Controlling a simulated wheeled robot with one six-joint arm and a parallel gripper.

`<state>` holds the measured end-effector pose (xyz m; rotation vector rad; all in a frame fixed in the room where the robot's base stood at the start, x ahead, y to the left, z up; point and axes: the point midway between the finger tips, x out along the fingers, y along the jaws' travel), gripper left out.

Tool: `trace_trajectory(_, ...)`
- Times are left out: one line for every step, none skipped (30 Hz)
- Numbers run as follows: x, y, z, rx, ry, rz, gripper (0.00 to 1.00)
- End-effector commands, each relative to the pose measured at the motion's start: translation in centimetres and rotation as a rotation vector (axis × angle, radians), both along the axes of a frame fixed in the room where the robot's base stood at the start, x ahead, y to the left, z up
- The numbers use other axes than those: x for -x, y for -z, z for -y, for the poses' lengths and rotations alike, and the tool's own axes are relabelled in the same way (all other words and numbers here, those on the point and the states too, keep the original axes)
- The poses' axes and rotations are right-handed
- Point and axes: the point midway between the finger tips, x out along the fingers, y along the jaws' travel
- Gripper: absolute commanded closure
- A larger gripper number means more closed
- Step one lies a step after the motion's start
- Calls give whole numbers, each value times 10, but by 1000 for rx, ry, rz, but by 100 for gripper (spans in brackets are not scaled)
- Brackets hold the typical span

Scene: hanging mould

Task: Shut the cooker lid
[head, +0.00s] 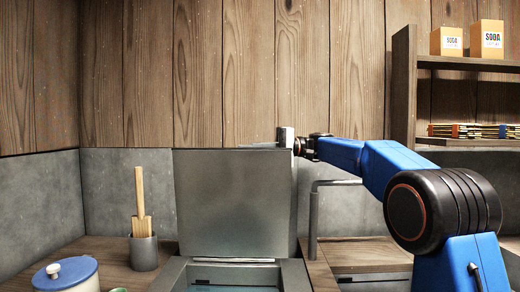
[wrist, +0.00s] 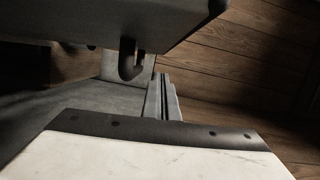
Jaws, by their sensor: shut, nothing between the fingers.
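The cooker lid (head: 232,205) is a flat grey panel standing upright, open, at the back of the cooker (head: 296,275) in the head view. The cooker's square opening shows in front of it. My gripper (head: 262,145) is at the lid's top edge, near its right corner, with its fingers pointing left. I cannot tell whether it touches the lid. In the wrist view my gripper's fingers (wrist: 160,82) are together with nothing between them. A dark grey slab with a small hook fills the top of that view; I cannot tell whether it is the lid.
A grey cup (head: 144,253) with wooden utensils and a blue-lidded pot (head: 66,274) stand on the counter at left. A bent grey pipe (head: 314,215) rises right of the lid. A shelf (head: 465,64) with soda boxes hangs at right. The wooden wall is behind.

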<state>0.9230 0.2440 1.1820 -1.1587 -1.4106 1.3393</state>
Motion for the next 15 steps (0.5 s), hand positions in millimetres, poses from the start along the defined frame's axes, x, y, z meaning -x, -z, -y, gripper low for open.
trace_trajectory(8,-1,1,0,1,2,100)
trace_trajectory(11,-1,1,0,1,1,100)
trace_trajectory(15,-1,1,0,1,1,100)
trace_trajectory(18,0,1,0,1,1,100)
trace_trajectory(20,0,1,0,1,0,100)
trace_trajectory(23,0,1,0,1,1,100)
trace_trajectory(25,0,1,0,1,1,100)
trace_trajectory(27,0,1,0,1,2,100)
trace_trajectory(29,1,1,0,1,2,100)
trace_trajectory(29,1,1,0,1,1,100)
trace_trajectory(30,1,1,0,1,1,100)
trace_trajectory(31,1,1,0,1,1,100)
trace_trajectory(31,1,1,0,1,1,100)
trace_trajectory(31,1,1,0,1,1,100)
trace_trajectory(31,1,1,0,1,1,100)
